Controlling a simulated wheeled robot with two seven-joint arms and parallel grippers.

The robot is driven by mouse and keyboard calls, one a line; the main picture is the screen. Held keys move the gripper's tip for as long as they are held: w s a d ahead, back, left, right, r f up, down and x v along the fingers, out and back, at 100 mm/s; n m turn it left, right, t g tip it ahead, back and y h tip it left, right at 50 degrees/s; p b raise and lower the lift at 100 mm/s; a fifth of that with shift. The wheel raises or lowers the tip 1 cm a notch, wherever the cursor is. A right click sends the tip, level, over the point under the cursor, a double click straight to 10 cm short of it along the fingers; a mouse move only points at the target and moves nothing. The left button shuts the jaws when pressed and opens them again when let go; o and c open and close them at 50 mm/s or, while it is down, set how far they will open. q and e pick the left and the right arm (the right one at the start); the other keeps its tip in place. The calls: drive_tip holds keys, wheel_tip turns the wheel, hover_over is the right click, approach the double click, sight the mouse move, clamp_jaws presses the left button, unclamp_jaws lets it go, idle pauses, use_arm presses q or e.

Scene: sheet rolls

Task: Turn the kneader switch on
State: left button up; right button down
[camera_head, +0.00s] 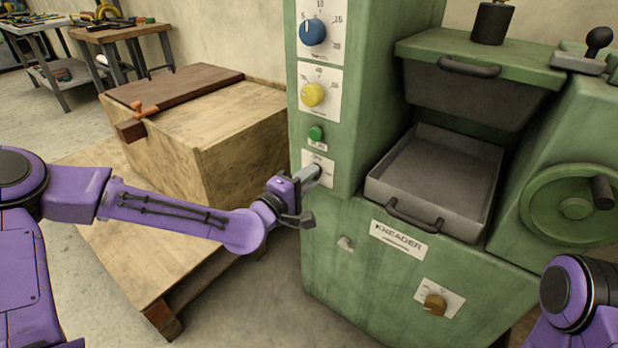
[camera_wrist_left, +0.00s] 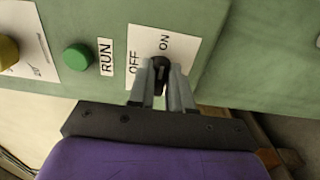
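The green kneader machine (camera_head: 350,240) stands in the middle and right of the head view, with a KNEADER label on its front. In the left wrist view the black switch knob (camera_wrist_left: 161,65) sits on a white plate (camera_wrist_left: 150,43) marked OFF and ON. My left gripper (camera_head: 312,176) is at this plate, and its two fingers (camera_wrist_left: 161,92) stand on either side of the knob. Whether they press on it I cannot tell. My right arm shows at the lower right; its gripper is out of view.
A green RUN button (camera_head: 316,133), a yellow dial (camera_head: 312,95) and a blue dial (camera_head: 313,32) sit above the switch plate. A metal tray (camera_head: 435,175) juts out to the right. A wooden crate (camera_head: 245,155) stands close behind my left forearm.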

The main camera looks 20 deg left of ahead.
use_arm(q)
drive_tip(key=o, duration=0.3)
drive_tip(key=p+v, duration=0.2)
drive_tip(key=v, duration=0.8)
drive_tip(key=shift+s+p, duration=0.3)
drive_tip(key=shift+s, duration=0.05)
drive_tip(key=shift+a, duration=0.1)
